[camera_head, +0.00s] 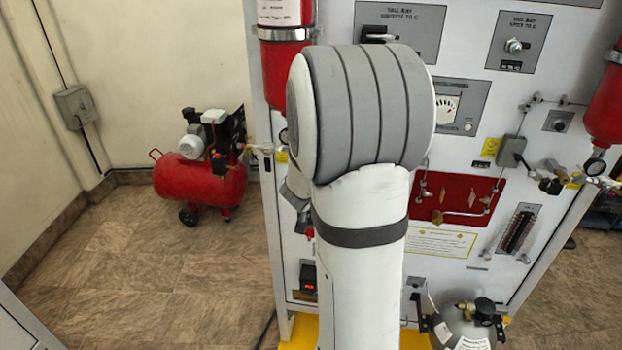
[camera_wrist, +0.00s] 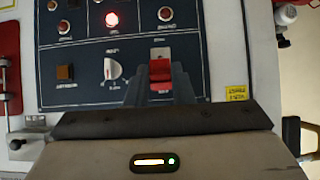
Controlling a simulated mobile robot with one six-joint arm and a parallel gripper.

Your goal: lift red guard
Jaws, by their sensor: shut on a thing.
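The red guard (camera_wrist: 160,70) shows in the wrist view on the dark blue control panel, right of the white rotary knob. It sits over a pale switch plate. My gripper (camera_wrist: 161,82) is in front of it, with its dark fingers on both sides of the guard, shut on it. The fingers hide the guard's sides and part of the label below. In the head view my own arm covers the middle of the trainer, and the gripper and the guard are hidden.
In the head view, a red compressor (camera_head: 200,180) stands on the floor at left. A grey cylinder (camera_head: 463,328) stands at lower right.

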